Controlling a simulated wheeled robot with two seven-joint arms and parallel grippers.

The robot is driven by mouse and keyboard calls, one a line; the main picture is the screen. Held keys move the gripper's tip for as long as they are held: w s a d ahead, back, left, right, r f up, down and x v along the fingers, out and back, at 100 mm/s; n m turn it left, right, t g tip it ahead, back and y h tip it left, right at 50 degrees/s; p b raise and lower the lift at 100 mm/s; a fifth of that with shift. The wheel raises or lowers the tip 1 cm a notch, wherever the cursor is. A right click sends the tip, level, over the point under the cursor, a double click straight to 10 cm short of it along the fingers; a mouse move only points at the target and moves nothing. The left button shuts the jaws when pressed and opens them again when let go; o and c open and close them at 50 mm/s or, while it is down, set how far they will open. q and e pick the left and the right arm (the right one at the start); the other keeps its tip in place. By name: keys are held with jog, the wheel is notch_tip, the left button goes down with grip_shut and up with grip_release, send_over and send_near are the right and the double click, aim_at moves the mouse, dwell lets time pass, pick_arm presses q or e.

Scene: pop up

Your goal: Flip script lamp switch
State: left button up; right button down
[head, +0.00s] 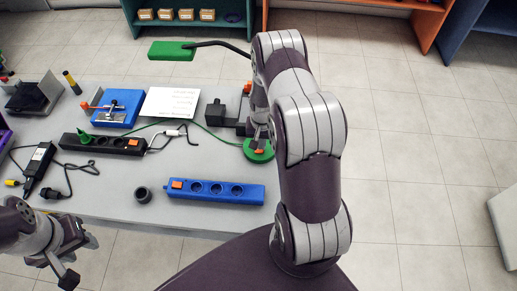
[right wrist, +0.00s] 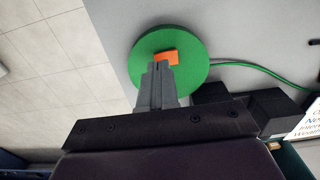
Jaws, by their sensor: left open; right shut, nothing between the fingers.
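The script lamp has a green rectangular head (head: 172,50) on a thin black neck that runs behind my right arm. A round green base (head: 247,155), partly hidden by my right gripper, stands near the table's right edge. The base also shows in the right wrist view (right wrist: 195,45), with the orange switch (right wrist: 168,56) on it. My right gripper (right wrist: 158,67) is shut and empty, its tips at the switch's near edge; whether they touch it I cannot tell. My left gripper (head: 82,258) is open and empty at the front left, off the table edge.
A white script sheet (head: 170,104) lies behind a black power strip (head: 100,143). A blue power strip (head: 215,191) and a small black cup (head: 143,195) are near the front edge. A black block (head: 215,112) stands left of the right gripper. Green cable runs from the base.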

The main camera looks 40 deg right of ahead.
jog(key=shift+f+b, duration=0.7)
jog(key=shift+f, duration=0.2)
dwell(0.7)
jog(key=shift+r, duration=0.1)
notch_tip(320, 180, up, 7)
jog(key=p, duration=0.6)
